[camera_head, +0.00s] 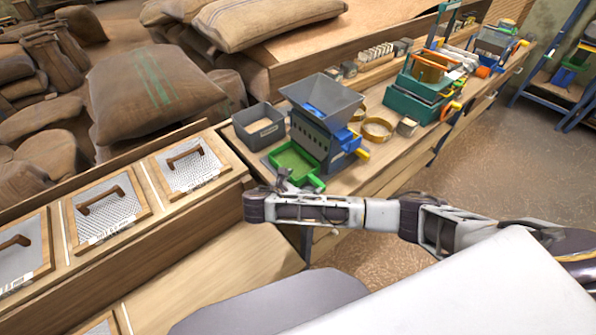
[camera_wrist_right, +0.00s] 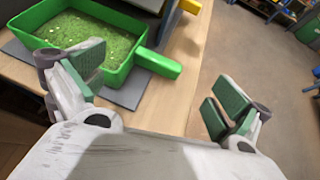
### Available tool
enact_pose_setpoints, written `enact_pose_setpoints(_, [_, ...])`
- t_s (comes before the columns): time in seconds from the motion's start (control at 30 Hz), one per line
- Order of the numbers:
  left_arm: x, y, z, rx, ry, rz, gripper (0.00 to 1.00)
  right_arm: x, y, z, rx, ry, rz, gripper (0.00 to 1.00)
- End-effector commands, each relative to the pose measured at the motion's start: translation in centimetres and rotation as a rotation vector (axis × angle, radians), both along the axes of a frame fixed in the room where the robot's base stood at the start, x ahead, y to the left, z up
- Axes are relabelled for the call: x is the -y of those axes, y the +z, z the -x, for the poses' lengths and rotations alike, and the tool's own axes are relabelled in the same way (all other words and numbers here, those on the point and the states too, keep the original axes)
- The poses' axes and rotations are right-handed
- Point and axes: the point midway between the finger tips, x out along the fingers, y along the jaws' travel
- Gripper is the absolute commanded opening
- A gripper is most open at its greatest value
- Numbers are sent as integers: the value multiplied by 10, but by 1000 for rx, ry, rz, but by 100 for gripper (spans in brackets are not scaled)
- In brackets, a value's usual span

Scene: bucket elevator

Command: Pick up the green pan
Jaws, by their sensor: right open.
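The green pan (camera_head: 313,181) sits at the near end of the wooden bench, in front of the grey hopper machine, partly hidden by my right gripper in the head view. In the right wrist view the green pan (camera_wrist_right: 130,56) is a shallow rectangular tray holding green grains, with a short block handle pointing right. My right gripper (camera_wrist_right: 155,80) is open, with green finger pads. The handle lies ahead of the gap between the fingers, and nothing is held. In the head view the right gripper (camera_head: 287,182) is just at the pan's near side. My left gripper is not in view.
The grey hopper machine (camera_head: 332,98) stands behind the pan, with a grey bin (camera_head: 259,128) to its left. Mesh panels with handles line the left counter. Open floor is on the right.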

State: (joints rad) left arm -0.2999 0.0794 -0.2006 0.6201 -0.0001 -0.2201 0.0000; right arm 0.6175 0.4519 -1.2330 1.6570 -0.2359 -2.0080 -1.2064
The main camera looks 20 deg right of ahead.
Motion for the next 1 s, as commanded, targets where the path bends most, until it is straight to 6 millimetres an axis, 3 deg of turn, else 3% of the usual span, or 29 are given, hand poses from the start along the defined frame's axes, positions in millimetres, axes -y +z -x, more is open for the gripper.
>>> enact_pose_setpoints(0.47, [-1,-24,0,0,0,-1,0,17,-12,-10,3,-1,1,100])
enact_pose_setpoints(0.7, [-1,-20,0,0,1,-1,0,35,-22,-21,0,-2,1,100])
enact_pose_setpoints(1.0, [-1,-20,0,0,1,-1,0,38,-23,-22,1,0,0,100])
